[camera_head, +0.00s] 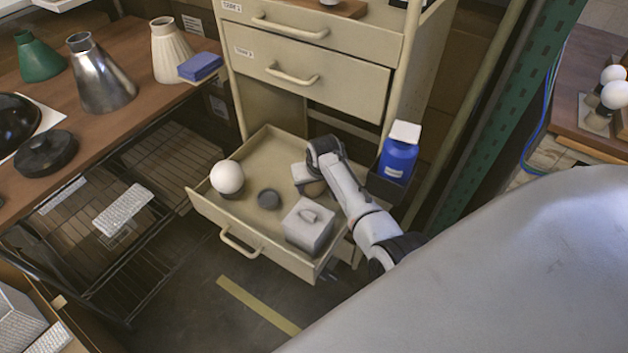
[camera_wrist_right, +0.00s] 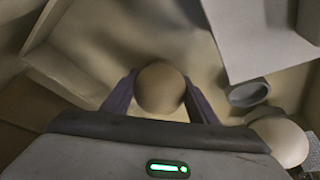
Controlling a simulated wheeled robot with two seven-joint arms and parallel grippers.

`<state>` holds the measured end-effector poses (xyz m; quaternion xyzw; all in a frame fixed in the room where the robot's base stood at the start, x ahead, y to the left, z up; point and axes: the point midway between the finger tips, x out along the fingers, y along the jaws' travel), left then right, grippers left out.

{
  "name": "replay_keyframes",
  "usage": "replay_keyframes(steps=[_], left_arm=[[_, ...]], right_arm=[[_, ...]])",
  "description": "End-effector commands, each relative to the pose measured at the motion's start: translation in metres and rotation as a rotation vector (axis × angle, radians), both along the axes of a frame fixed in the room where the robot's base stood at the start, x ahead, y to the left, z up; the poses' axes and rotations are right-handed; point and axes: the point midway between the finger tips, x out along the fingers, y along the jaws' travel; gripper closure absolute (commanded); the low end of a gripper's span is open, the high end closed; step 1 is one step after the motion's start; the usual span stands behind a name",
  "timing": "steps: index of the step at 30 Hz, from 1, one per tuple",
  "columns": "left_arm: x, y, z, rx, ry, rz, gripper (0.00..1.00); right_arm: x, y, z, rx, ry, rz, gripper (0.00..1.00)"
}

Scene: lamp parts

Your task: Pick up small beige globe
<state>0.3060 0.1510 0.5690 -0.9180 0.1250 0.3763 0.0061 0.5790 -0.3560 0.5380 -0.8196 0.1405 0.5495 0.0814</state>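The small beige globe (camera_head: 314,188) is in the open drawer, partly hidden under my right gripper (camera_head: 322,152). In the right wrist view the globe (camera_wrist_right: 160,88) sits between the two fingers of the right gripper (camera_wrist_right: 160,80), one on each side. No clear gap shows beside the globe, but I cannot tell whether the fingers press on it. The gripper reaches down into the drawer from the right. My left gripper is not in view.
The open drawer (camera_head: 262,143) also holds a larger white globe (camera_head: 228,176), a small dark round part (camera_head: 269,199) and a grey box (camera_head: 309,226). A blue bottle (camera_head: 398,160) stands right of my arm. Lampshades stand on the left table (camera_head: 130,50).

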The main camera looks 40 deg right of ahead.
Motion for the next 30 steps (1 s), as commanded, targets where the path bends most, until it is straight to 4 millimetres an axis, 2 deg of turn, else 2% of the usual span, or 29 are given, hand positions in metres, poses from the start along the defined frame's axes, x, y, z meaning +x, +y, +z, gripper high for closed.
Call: replay_keyframes(steps=[1, 3, 11, 17, 24, 30], left_arm=[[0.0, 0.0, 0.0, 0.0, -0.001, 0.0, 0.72], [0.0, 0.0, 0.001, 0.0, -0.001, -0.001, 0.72], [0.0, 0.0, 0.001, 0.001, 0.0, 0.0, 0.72], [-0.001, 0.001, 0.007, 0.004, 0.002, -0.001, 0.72], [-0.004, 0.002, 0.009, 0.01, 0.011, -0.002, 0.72], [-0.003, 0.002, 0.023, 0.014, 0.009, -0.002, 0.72]], right_arm=[[0.0, 0.0, 0.0, 0.0, 0.0, 0.0, 0.59], [0.0, 0.0, 0.0, 0.0, 0.0, 0.0, 0.66], [0.0, 0.0, 0.001, 0.0, -0.001, 0.0, 0.66], [0.001, 0.0, 0.016, -0.001, -0.002, 0.0, 0.66], [-0.016, 0.04, 0.014, 0.003, 0.0, 0.002, 0.66], [-0.014, 0.037, 0.063, -0.002, -0.006, -0.001, 0.66]])
